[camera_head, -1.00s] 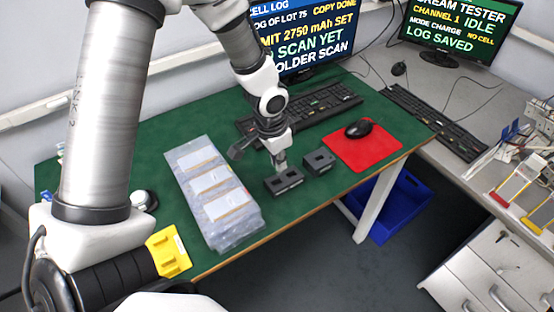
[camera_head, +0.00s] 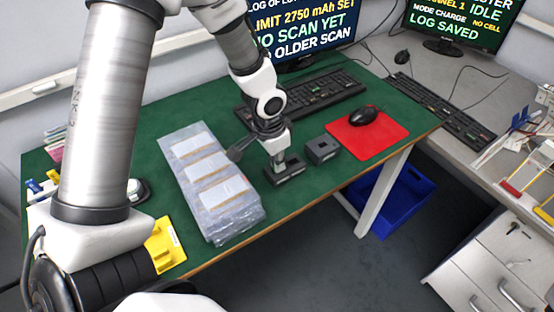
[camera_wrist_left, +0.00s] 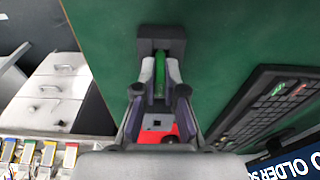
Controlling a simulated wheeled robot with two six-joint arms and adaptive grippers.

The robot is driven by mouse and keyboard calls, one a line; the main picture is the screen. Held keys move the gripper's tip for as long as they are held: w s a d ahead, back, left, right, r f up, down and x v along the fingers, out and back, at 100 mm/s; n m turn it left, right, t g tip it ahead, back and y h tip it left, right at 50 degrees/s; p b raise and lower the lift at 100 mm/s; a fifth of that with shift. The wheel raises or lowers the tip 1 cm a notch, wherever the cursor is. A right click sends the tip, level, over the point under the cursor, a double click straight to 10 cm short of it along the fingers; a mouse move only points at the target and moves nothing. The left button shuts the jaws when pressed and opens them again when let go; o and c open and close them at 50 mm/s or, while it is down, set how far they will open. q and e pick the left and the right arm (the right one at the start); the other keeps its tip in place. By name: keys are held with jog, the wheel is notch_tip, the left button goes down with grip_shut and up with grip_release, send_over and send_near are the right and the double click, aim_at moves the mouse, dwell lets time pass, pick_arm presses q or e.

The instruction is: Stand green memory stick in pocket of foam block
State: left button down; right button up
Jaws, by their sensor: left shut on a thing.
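My left gripper (camera_head: 281,163) points down over a dark grey foam block (camera_head: 285,176) near the table's front edge. In the left wrist view the left gripper (camera_wrist_left: 160,70) is shut on the green memory stick (camera_wrist_left: 159,82), which stands between its fingers. The stick's far end is at the foam block (camera_wrist_left: 148,45), at its opening; how deep it sits I cannot tell. In the head view the fingers hide the stick. A second dark grey block (camera_head: 322,149) stands just right of the first. My right gripper is not in view.
Clear bags with white labels (camera_head: 212,185) lie left of the gripper. A keyboard (camera_head: 310,98) lies behind it. A red mat (camera_head: 385,143) with a black mouse (camera_head: 364,116) is to the right. A yellow part (camera_head: 163,246) is at the front left.

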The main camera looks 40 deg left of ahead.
pick_arm(q)
jog(key=c, duration=1.2)
grip_release()
jog(key=r, duration=0.4)
jog(key=s+r, duration=0.1)
jog(key=r, duration=0.7)
jog(key=shift+s+a, duration=0.3)
jog(key=shift+a, duration=0.05)
